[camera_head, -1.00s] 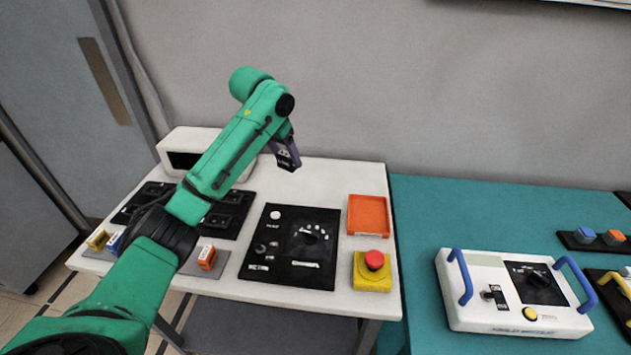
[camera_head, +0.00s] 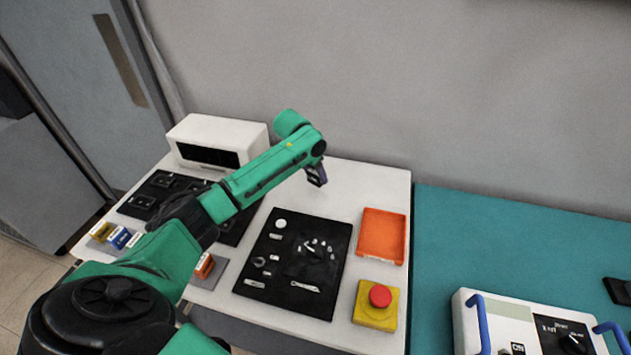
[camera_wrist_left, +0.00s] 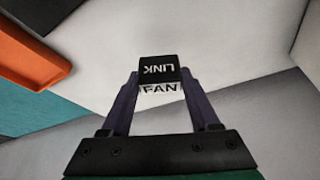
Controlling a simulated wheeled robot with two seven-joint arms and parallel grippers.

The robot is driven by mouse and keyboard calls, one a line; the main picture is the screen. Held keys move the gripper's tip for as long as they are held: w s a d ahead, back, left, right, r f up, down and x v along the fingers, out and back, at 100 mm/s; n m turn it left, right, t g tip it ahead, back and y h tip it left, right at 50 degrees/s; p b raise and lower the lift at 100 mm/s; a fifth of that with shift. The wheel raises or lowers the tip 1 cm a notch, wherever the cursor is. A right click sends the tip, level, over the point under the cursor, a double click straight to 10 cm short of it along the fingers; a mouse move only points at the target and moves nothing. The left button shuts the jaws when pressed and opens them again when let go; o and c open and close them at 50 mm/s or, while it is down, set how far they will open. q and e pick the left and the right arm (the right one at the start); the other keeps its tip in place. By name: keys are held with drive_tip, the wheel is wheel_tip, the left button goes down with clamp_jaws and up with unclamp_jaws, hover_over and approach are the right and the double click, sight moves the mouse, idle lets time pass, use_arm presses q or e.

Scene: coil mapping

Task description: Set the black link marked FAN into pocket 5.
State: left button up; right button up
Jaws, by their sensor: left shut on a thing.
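The black link (camera_wrist_left: 158,70) marked LINK and FAN is between the fingers of my left gripper in the left wrist view. My left gripper (camera_wrist_left: 160,82) is shut on it. In the head view the left gripper (camera_head: 317,176) hangs above the back of the white table, behind the black dial panel; the link is too small to make out there. A black pocketed board (camera_head: 148,202) lies on the left of the table, partly hidden by my left arm. Its pocket numbers cannot be read. My right gripper is not in view.
Yellow, blue, white and orange blocks (camera_head: 119,238) stand along the table's front left. The black dial panel (camera_head: 297,262), an orange tray (camera_head: 382,236) and a red button on a yellow box (camera_head: 377,305) lie to the right. A white display box (camera_head: 217,142) stands at the back left.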

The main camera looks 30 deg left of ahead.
sight(313, 182)
use_arm(q)
drive_tip(key=f, duration=0.4)
drive_tip(key=shift+s, duration=0.2)
drive_tip(key=shift+f, duration=0.2)
drive_tip(key=o, duration=1.4)
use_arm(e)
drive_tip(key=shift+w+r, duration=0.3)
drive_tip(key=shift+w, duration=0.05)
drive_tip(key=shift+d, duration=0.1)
